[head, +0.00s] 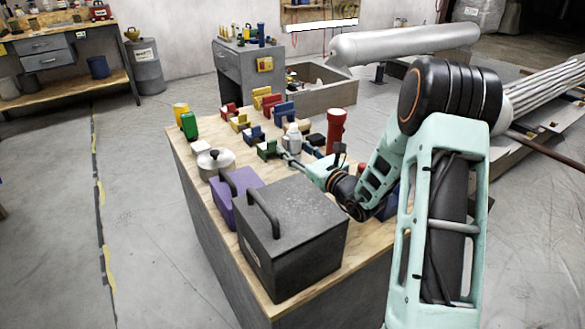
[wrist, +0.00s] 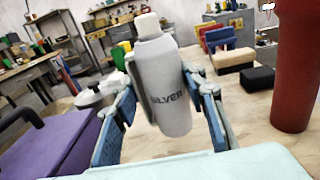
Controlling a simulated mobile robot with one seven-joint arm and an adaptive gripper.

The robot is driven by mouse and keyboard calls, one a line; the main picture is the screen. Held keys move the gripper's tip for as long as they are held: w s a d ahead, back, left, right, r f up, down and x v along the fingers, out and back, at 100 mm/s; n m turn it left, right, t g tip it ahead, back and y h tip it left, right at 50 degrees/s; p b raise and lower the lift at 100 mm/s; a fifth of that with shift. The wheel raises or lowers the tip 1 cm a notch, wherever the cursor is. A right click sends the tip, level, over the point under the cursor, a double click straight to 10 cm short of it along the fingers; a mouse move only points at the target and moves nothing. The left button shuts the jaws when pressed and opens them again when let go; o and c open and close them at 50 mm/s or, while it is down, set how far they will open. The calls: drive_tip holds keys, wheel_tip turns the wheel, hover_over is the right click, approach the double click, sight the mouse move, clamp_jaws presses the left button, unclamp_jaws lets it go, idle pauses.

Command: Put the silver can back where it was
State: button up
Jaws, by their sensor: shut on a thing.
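The silver can (wrist: 163,90) is a pale grey spray-type can with a white cap, and its label reads "SILVER". It stands between the two fingers of my gripper (wrist: 167,82), which is shut on it, and it looks slightly tilted in the wrist view. In the head view the can (head: 292,137) shows just beyond my gripper (head: 288,157), over the middle of the wooden table. I cannot tell whether its base touches the tabletop; its lower end is partly hidden in the head view.
A red cylinder (head: 336,130) stands to the right of the can. A grey toolbox (head: 290,235), a purple box (head: 238,190) and a lidded pot (head: 215,162) stand to the near left. Several coloured clamp-like blocks (head: 240,122) fill the far side. Bare wood (head: 193,178) shows at the left edge.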

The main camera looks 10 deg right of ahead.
wheel_tip(320, 180, down, 4)
drive_tip(key=shift+f+b, duration=0.2)
drive_tip(key=shift+b, duration=0.4)
drive_tip(key=o, duration=0.7)
drive_tip(key=shift+o, duration=0.3)
drive_tip(key=shift+s, duration=0.1)
drive_tip(key=p+v, duration=0.1)
drive_tip(key=v, duration=1)
drive_tip(key=shift+s+d+r+p, duration=0.1)
drive_tip(key=shift+s+d+p, duration=0.15)
drive_tip(key=shift+s+p, duration=0.1)
